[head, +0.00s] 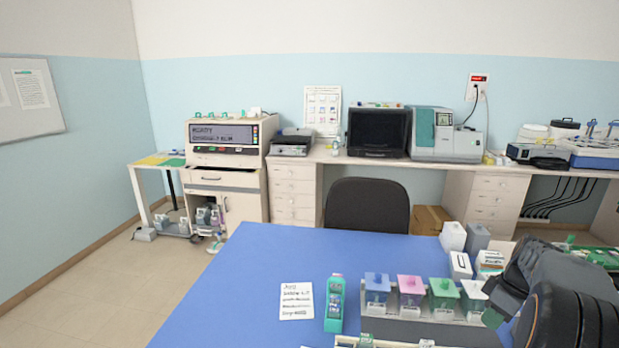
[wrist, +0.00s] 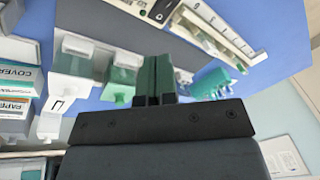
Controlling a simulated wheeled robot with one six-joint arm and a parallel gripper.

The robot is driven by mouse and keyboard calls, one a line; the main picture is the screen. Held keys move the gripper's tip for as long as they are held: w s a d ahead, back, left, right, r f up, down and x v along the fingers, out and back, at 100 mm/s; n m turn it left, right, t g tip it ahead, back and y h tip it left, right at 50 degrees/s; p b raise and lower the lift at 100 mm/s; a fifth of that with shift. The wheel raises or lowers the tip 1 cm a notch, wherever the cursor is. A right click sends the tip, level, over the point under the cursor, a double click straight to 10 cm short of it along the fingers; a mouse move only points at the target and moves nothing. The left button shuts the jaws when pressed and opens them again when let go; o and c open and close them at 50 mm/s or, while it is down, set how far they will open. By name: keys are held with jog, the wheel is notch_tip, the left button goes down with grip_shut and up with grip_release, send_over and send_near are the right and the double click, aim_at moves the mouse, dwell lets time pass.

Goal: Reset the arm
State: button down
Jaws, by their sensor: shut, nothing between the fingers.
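My gripper (wrist: 157,76) shows in the wrist view with its two green fingers together and nothing between them. It is above the blue table (wrist: 285,62), between a white-and-green container on its left and a teal holder (wrist: 210,82) on its right. In the head view my dark arm reaches in from the right edge, over the right side of the blue table (head: 250,262). There the fingers are mostly hidden behind the arm, so their spacing cannot be told from that view.
Staining jars with blue (head: 377,290), pink (head: 409,296) and green (head: 443,298) lids stand in a rack left of my arm. A teal holder (head: 335,304) and a written note (head: 297,301) lie further left. White boxes (head: 453,237) stand behind. The table's left part is clear.

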jog(key=s+a+r+m+t+h, duration=0.1)
jog(key=s+a, duration=0.4)
jog(key=a, duration=0.7)
jog(key=s+a+r+m+t+h, duration=0.1)
jog(key=s+a+m, duration=0.4)
jog(key=a, duration=0.8)
jog(key=shift+s+a+r+m+t+h, duration=0.3)
jog(key=shift+r+m+t, duration=0.2)
jog(key=shift+t, duration=0.4)
